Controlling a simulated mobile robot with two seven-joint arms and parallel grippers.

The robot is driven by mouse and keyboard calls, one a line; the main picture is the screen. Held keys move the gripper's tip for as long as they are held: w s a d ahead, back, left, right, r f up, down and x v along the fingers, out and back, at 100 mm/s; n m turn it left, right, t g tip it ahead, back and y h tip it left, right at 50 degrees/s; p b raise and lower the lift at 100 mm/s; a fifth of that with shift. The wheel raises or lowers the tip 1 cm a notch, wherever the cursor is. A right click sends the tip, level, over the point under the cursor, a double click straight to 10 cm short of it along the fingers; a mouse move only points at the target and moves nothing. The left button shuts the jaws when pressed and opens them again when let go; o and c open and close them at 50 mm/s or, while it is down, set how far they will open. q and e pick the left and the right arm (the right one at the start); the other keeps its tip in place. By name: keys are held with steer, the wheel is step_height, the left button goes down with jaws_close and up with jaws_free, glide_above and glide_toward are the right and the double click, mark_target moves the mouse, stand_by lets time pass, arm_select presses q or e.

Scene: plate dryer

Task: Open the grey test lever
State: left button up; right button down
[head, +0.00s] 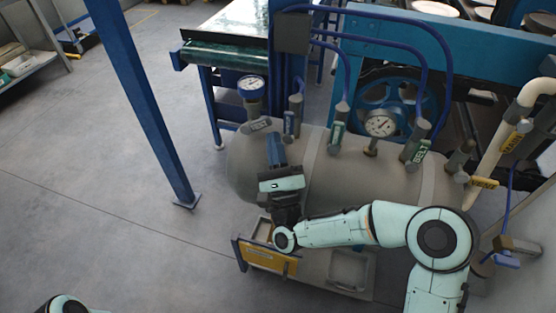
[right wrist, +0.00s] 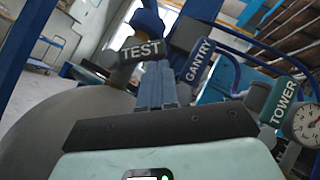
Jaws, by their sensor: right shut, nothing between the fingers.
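The grey test lever (head: 258,124) is on top of the grey tank at its left end, below a blue-rimmed gauge. In the right wrist view, its dark grey handle (right wrist: 140,52) reads "TEST". My right gripper (head: 274,137) is over the tank, just right of the test lever in the head view. Its blue fingers (right wrist: 156,78) are together, with nothing held. In the right wrist view the fingertips are close to the TEST handle; I cannot tell whether they touch it. My left gripper is out of view.
The gantry lever (right wrist: 198,60) is close to the right of my fingers. The tower lever (right wrist: 283,102) and belt lever (head: 417,151) stand farther right. Gauges (head: 251,86) (head: 380,124) rise from the tank (head: 320,170). Open floor (head: 100,180) lies to the left.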

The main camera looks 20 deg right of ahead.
steer(key=shift+w+r, duration=0.25)
steer(key=shift+w, duration=0.05)
